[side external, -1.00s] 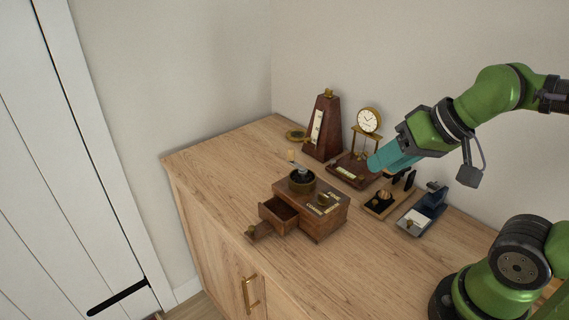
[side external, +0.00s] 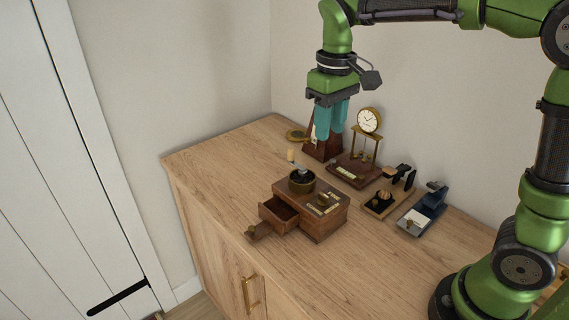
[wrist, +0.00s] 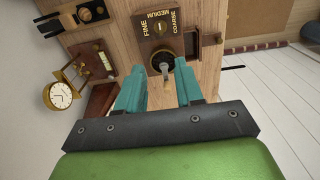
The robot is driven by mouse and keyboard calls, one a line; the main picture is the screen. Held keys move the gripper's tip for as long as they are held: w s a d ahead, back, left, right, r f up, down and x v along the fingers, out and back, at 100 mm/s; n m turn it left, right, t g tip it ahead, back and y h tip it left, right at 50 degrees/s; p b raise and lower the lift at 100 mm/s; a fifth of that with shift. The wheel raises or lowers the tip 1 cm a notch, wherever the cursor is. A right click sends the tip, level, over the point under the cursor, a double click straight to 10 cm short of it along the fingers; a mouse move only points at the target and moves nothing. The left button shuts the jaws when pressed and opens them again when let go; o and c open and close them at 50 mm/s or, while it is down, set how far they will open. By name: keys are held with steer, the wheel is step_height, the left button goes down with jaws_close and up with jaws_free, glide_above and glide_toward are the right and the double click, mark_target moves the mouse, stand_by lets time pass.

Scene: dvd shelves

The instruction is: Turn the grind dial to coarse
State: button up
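The wooden coffee grinder (side external: 323,226) stands on the cabinet top with its small drawer (side external: 278,212) pulled open. The brass grind dial (side external: 322,200) sits on its top; it also shows in the wrist view (wrist: 160,28) among the labels FINE, MEDIUM and COARSE. The dial's knob appears near MEDIUM, but its exact setting is too small to tell. The crank and hopper (side external: 301,179) stand beside the dial. My gripper (side external: 331,135) points down, open and empty, above and behind the grinder. In the wrist view, its teal fingers (wrist: 160,72) are apart on either side of the crank, without clear contact.
A metronome (side external: 322,150) stands close behind my gripper. The front of the cabinet top (side external: 365,270) is clear.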

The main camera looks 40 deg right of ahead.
mark_target(324, 195)
step_height(324, 195, down, 17)
steer(key=shift+s+r, duration=0.1)
stand_by(0.4)
jaws_close()
